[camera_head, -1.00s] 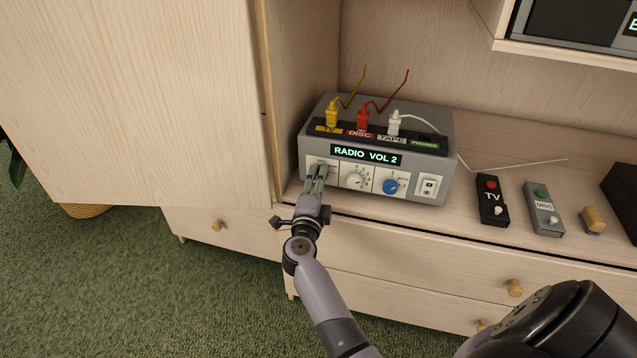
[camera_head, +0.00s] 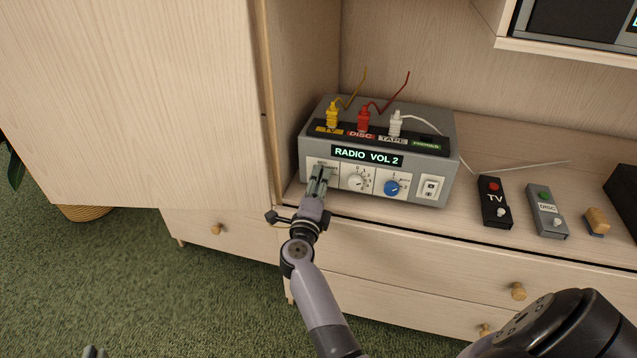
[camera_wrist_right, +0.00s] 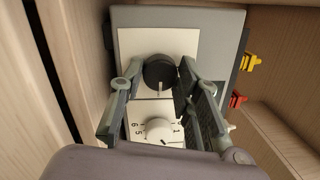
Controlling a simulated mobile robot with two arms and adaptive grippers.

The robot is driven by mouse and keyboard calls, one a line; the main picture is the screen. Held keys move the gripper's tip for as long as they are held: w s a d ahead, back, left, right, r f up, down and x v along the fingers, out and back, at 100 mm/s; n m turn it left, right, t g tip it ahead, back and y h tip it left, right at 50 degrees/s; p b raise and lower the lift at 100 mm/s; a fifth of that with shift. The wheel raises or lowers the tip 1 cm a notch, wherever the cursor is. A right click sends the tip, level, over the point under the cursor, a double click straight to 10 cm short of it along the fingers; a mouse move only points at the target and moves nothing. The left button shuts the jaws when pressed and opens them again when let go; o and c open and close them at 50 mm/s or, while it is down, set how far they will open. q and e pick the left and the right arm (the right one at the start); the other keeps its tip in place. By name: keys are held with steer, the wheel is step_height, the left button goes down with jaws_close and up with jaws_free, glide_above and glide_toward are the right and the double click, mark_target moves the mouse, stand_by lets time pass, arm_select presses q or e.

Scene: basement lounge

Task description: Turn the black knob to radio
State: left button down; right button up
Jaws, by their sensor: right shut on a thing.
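The grey amplifier box (camera_head: 440,150) stands on the cabinet shelf. Its lit display (camera_head: 367,156) reads "RADIO VOL 2". The black knob (camera_wrist_right: 158,71) is on a white panel at the box's left end, with its white pointer line toward the bottom of the right wrist view. My right gripper (camera_head: 319,172) is shut on the black knob, a finger on either side, and hides it in the head view. A small grey tip of my left gripper (camera_head: 95,352) shows at the bottom edge; its jaws are not clear.
A white knob (camera_head: 356,182), a blue knob (camera_head: 392,188) and a switch (camera_head: 430,187) sit to the right on the box. Yellow (camera_head: 332,117), red (camera_head: 363,119) and white plugs (camera_head: 395,124) stand on top. A TV remote (camera_head: 492,203) and a DISC remote (camera_head: 546,210) lie right.

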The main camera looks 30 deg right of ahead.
steer(key=o, duration=1.1)
steer(key=shift+o, duration=0.2)
